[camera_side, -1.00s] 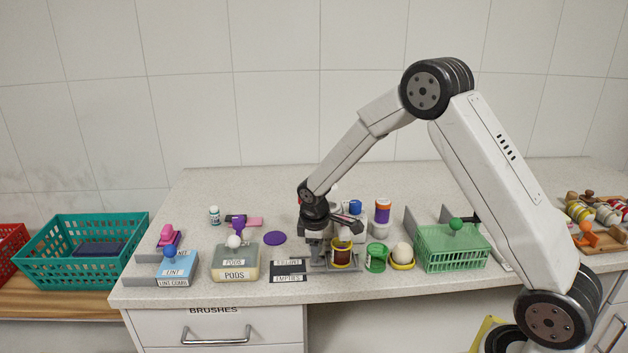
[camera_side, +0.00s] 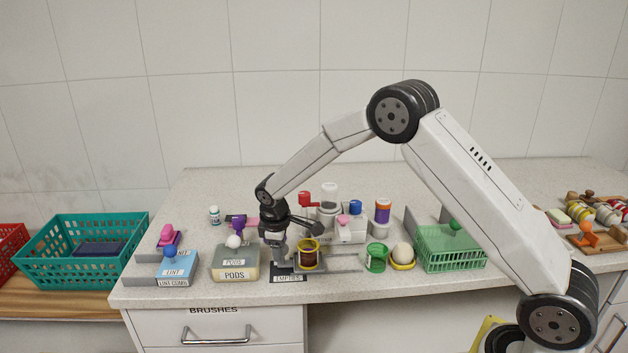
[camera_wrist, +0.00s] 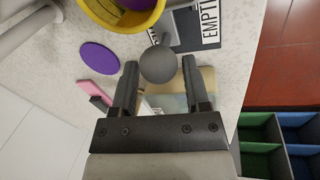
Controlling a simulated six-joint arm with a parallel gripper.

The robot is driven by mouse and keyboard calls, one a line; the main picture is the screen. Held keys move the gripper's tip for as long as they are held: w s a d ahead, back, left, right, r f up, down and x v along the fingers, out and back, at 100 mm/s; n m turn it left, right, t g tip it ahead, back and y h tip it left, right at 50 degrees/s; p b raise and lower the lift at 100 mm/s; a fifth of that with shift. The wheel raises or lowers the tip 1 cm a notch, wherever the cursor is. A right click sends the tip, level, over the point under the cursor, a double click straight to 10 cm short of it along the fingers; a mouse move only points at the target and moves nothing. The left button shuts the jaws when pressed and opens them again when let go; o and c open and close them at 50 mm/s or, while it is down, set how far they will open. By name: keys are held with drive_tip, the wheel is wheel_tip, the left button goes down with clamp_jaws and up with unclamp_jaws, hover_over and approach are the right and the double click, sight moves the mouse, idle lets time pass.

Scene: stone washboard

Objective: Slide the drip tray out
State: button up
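The drip tray (camera_side: 322,267) is a grey slab at the front of the counter, partly hidden by a yellow-rimmed cup (camera_side: 308,257) with brown contents standing on it. The tray sits left of two thin rails (camera_side: 345,262) that run out from the white machine (camera_side: 350,232). My gripper (camera_side: 277,258) points down at the tray's left end. The cup (camera_wrist: 122,12) shows at the top edge.
A black EMPTIES mat (camera_side: 289,278) lies below the gripper. A green cup (camera_side: 376,257), an egg in a yellow dish (camera_side: 402,265) and a green basket (camera_side: 451,250) are to the right.

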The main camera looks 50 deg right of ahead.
drive_tip(key=shift+o, duration=1)
drive_tip(key=shift+s, duration=0.15)
wheel_tip(320, 180, up, 8)
drive_tip(key=a, duration=0.1)
drive_tip(key=shift+s+f, duration=0.2)
drive_tip(key=shift+s, duration=0.2)
drive_tip(key=shift+a, duration=0.1)
drive_tip(key=s+f+m+t+y, duration=0.1)
drive_tip(key=s+m, duration=0.5)
drive_tip(key=s, duration=1.8)
drive_tip(key=shift+s+a+m+y, duration=0.35)
drive_tip(key=shift+a+m+y, duration=0.05)
drive_tip(key=shift+a, duration=0.05)
